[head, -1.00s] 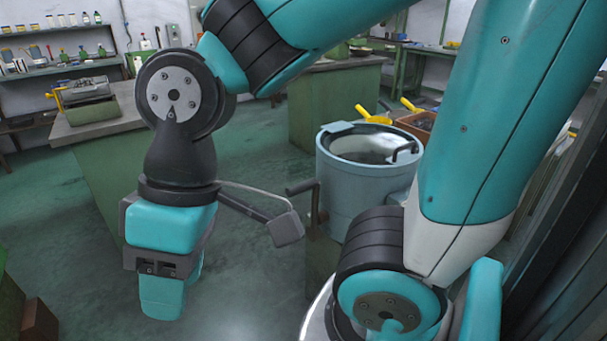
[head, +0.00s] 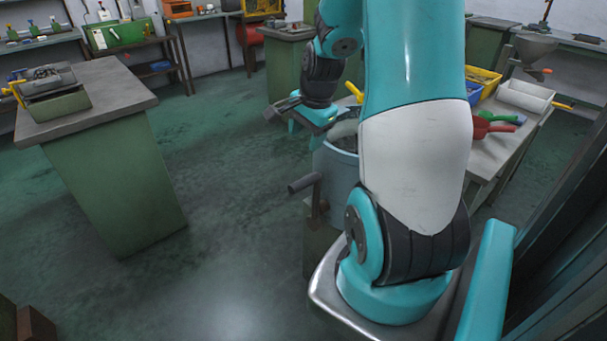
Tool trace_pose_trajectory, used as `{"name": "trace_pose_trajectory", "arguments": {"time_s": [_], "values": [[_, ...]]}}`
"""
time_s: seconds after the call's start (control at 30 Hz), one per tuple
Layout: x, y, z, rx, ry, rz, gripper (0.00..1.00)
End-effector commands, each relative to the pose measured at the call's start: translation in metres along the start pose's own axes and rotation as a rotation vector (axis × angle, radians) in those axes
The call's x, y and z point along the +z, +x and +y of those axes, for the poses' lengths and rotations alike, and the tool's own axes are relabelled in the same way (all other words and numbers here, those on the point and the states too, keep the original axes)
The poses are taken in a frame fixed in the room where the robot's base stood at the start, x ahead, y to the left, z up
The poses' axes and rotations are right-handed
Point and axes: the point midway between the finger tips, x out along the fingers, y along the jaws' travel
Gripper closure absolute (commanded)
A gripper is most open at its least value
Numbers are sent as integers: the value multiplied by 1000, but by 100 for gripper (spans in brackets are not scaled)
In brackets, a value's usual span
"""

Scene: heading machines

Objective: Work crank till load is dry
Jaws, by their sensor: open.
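The light blue round tub (head: 335,172) stands behind my arm, which hides most of its right side. The crank (head: 305,184) is at the tub's near left side, on a squat stand. Its dark grip points to the left, and a short arm runs down from it. My gripper (head: 312,116) is above and beyond the crank, near the tub's far left rim. It is open and apart from the crank handle. Its fingertips are small and partly hidden.
A green cabinet with a grey top (head: 110,95) stands at the left, with clear green floor between it and the tub. A bench at the right holds a white tray (head: 525,97), a yellow bin (head: 484,78) and red and green scoops. A dark frame edges the right.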

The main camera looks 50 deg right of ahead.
Motion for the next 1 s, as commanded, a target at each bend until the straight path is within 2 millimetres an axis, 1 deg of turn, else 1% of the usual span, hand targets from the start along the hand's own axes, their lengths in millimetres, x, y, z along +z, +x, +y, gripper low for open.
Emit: {"name": "trace_pose_trajectory", "arguments": {"time_s": [0.03,0.1,0.17,0.27,0.37,0.7,0.9,1.0], "values": [[-12,1,4,4,55,12,43],[-21,4,7,5,98,23,43],[-23,10,9,7,111,25,43],[-23,24,9,9,111,23,43],[-23,44,10,9,109,22,43],[-24,122,10,9,107,23,43],[-26,157,10,7,106,24,43],[-26,168,9,6,106,25,43]]}}
